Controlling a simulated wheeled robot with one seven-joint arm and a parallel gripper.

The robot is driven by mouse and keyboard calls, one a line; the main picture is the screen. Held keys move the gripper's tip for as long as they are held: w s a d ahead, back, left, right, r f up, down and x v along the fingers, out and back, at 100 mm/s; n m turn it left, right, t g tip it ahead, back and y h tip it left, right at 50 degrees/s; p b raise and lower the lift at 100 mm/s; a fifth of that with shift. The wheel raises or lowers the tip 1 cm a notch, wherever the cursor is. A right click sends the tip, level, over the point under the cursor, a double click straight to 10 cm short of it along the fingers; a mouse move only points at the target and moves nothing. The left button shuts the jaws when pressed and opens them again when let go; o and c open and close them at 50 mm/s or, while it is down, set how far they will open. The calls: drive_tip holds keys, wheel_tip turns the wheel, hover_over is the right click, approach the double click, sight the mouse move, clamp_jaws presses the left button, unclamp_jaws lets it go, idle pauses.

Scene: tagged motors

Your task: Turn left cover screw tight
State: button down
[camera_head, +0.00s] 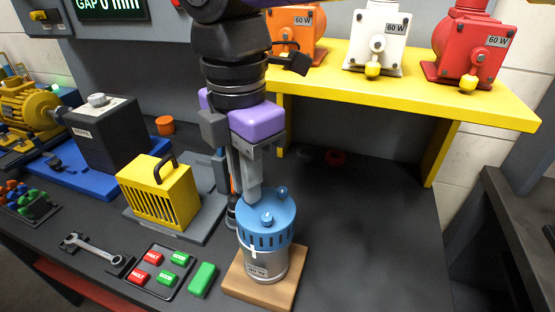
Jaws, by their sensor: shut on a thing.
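My gripper (251,196) points down from above. Its fingers are shut at the left back part of the cover top. The left cover screw appears to be between them, but the fingers hide it.
A yellow shelf (400,85) with several 60 W motors is behind. A yellow slotted box (158,192) with a handle stands left. The bench right of the motor is clear.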

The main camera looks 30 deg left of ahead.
drive_tip(key=shift+a+r, duration=0.15)
drive_tip(key=shift+r, duration=0.1)
drive_tip(key=c, duration=1.4)
unclamp_jaws()
drive_tip(key=shift+f, duration=0.15)
wheel_tip(320, 180, up, 8)
drive_tip(key=p, duration=0.5)
drive_tip(key=shift+p, duration=0.3)
drive_tip(key=shift+f, duration=0.1)
